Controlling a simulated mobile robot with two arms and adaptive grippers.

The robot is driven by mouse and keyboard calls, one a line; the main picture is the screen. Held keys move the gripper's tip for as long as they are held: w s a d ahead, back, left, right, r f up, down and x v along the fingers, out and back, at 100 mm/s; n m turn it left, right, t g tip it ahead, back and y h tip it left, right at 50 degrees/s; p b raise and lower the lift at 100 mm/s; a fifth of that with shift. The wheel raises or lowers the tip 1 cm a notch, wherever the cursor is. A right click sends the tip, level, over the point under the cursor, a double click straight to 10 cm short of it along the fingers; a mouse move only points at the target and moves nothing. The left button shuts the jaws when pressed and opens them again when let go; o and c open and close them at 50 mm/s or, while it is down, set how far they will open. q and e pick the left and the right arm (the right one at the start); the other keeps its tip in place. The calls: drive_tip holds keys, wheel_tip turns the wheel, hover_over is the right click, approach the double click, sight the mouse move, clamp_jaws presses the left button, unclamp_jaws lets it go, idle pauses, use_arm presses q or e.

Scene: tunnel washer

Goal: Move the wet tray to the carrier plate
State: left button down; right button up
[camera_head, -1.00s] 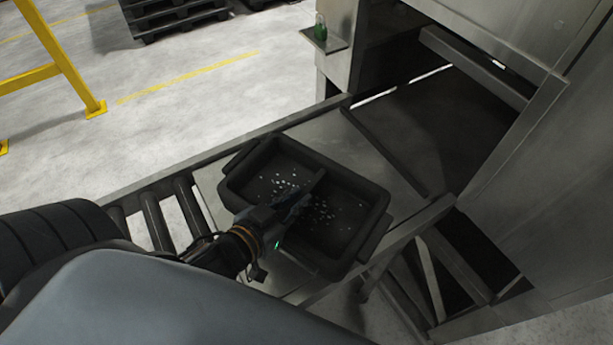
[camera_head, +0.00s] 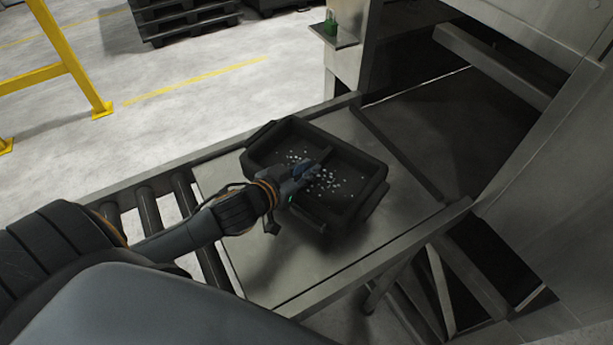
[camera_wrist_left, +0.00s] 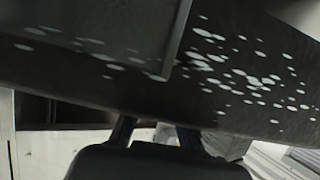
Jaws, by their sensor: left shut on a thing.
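The wet tray (camera_head: 352,197) is a black two-compartment tray with pale water drops on its floor. In the head view it is over the steel plate (camera_head: 275,262) in front of the washer opening, with a dark shadow beneath it. In the left wrist view the spotted tray (camera_wrist_left: 235,75) fills the upper part, and the gripper's fingertips are mostly hidden. I cannot make out a separate carrier plate for certain. My right gripper does not show.
The washer housing (camera_head: 560,190) and its dark opening stand at the right. A raised bar (camera_head: 397,152) crosses the steel plate before the opening. Rollers (camera_head: 148,209) lie to the left. A yellow barrier (camera_head: 68,60) stands far left.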

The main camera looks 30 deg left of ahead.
use_arm(q)
drive_tip(key=shift+w+a+f, duration=0.1)
drive_tip(key=shift+w+f, duration=0.15)
wheel_tip(320, 180, down, 2)
drive_tip(key=shift+f+p, duration=0.15)
drive_tip(key=shift+p, duration=0.3)
drive_tip(key=shift+f, duration=0.5)
drive_tip(key=c, duration=1.3)
unclamp_jaws()
drive_tip(key=shift+f, duration=0.1)
drive_tip(key=shift+c, duration=0.2)
